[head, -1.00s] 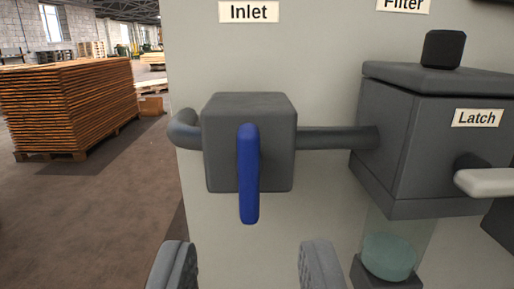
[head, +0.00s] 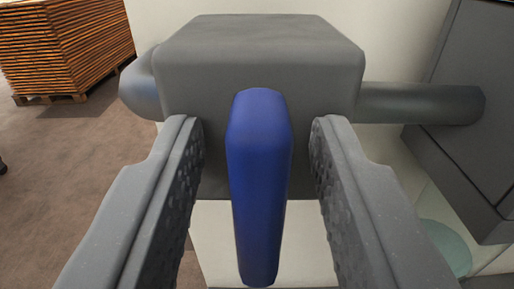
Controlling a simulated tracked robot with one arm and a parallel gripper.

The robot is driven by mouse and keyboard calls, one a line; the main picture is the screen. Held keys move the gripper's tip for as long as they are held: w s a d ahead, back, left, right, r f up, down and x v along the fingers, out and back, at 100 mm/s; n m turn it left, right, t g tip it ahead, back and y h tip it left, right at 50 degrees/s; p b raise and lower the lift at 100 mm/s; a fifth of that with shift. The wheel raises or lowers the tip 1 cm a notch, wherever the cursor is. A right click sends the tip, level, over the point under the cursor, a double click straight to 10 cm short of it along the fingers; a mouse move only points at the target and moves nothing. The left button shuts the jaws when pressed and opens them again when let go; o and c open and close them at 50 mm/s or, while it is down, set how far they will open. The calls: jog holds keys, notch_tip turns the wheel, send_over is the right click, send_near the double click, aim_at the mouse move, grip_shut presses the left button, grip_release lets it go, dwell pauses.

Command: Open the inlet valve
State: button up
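The inlet valve is a dark grey block (head: 260,48) with a blue lever handle (head: 259,185) on its front. The handle hangs straight down, crosswise to the horizontal pipe. My gripper (head: 260,140) is open, with one finger on each side of the handle. Gaps show between the handle and both fingers, so it is not held. The fingertips are close to the block's front face. The Inlet label is out of view now.
A grey pipe (head: 420,103) runs right from the block to the dark filter housing (head: 465,100). A pale green glass bowl (head: 445,248) is at lower right. A stack of wooden boards (head: 65,45) stands on the floor far left.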

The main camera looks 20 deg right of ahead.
grip_shut()
jog(key=shift+m+b, duration=0.3)
jog(key=shift+b, duration=0.2)
jog(key=m+b, duration=0.1)
jog(key=b, duration=0.1)
jog(key=m+b, duration=0.1)
jog(key=shift+f+m+b, duration=0.25)
jog(key=shift+m+b, duration=0.05)
jog(key=shift+b, duration=0.1)
jog(key=m+b, duration=0.5)
jog(key=b, duration=0.1)
jog(key=shift+d+f+b, duration=0.15)
jog(key=shift+b, duration=0.2)
jog(key=m+b, duration=0.5)
jog(key=shift+s+d+f, duration=0.1)
jog(key=m+b, duration=0.4)
jog(key=shift+d+m+b, duration=0.1)
jog(key=shift+m+b, duration=0.2)
jog(key=shift+b, duration=0.05)
jog(key=shift+f, duration=0.1)
grip_release()
